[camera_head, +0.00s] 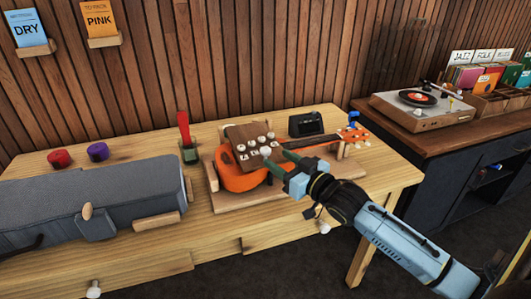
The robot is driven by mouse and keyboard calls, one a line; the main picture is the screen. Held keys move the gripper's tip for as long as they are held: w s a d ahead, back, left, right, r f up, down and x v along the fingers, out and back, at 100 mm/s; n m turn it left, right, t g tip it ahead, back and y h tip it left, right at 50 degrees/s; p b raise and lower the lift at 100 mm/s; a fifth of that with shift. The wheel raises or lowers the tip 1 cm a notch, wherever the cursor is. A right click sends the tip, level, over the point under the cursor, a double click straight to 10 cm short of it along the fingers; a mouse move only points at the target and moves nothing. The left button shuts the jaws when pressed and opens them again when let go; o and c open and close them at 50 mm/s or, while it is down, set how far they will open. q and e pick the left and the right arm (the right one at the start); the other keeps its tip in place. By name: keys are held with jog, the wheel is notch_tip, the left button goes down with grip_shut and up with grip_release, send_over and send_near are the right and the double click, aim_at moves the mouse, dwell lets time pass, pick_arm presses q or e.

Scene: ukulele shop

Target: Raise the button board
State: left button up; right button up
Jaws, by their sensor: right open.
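The button board (241,133) is a brown wooden plate with several white knobs. It sits tilted over the body of an orange ukulele (238,180) on the wooden workbench. My right gripper (276,157) comes in from the lower right, and its green fingers are apart. The fingertips are at the board's lower right edge, near the white knobs. I cannot tell whether they touch the board. The fingers and the board hide part of the ukulele's body. My left gripper is not in view.
A grey case (75,195) fills the bench's left side. A black device (306,124) sits behind the ukulele's neck. A turntable (419,103) stands on the dark cabinet at right.

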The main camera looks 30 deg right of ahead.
aim_at(269, 153)
jog(key=w, duration=0.3)
jog(key=w+a, duration=0.1)
jog(key=w, duration=0.1)
jog(key=shift+w+b, duration=0.35)
jog(key=shift+b, duration=0.05)
jog(key=shift+w, duration=0.35)
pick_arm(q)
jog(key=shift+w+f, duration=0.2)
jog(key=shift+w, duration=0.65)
pick_arm(e)
grip_shut()
